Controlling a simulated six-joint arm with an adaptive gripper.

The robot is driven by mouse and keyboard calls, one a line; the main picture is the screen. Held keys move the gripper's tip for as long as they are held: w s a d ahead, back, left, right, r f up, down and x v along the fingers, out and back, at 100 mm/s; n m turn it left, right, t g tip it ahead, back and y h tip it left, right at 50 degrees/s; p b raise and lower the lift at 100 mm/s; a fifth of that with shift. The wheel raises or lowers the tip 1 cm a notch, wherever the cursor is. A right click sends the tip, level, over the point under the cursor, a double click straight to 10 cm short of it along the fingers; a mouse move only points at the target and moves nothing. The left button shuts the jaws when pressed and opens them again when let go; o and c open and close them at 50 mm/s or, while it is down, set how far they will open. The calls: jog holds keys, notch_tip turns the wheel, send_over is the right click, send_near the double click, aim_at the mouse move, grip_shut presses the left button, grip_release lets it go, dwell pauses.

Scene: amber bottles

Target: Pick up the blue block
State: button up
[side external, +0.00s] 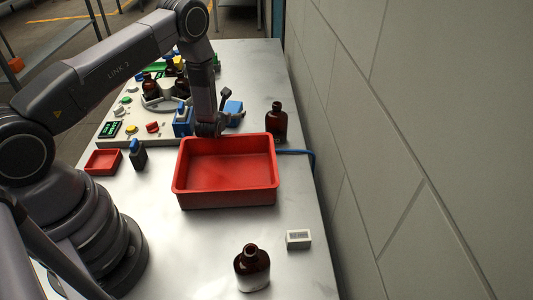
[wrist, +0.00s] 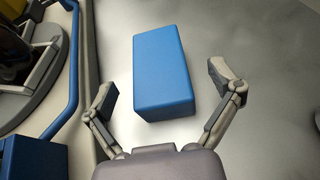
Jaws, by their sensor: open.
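The blue block (wrist: 163,75) lies on the bare metal table in the middle of the wrist view, between the two fingers of my gripper (wrist: 170,92) and forward of its palm. The fingers are spread wide, with a gap on each side of the block, and they hold nothing. In the side view the block (side external: 233,108) is small and partly hidden behind my gripper (side external: 215,128), which is just beyond the red bin. I cannot tell the exact height of the fingertips above the table.
A red bin (side external: 225,200) stands close in front of my gripper. An amber bottle (side external: 277,122) stands right of it; another (side external: 252,268) is near the front. A machine panel with a blue rail (wrist: 73,70) borders the block's left side. A wall runs along the right.

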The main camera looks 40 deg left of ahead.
aim_at(231, 108)
jog(key=shift+x, duration=1.95)
jog(key=shift+a+r, duration=0.1)
jog(key=c, duration=1.3)
jog(key=shift+r, duration=0.1)
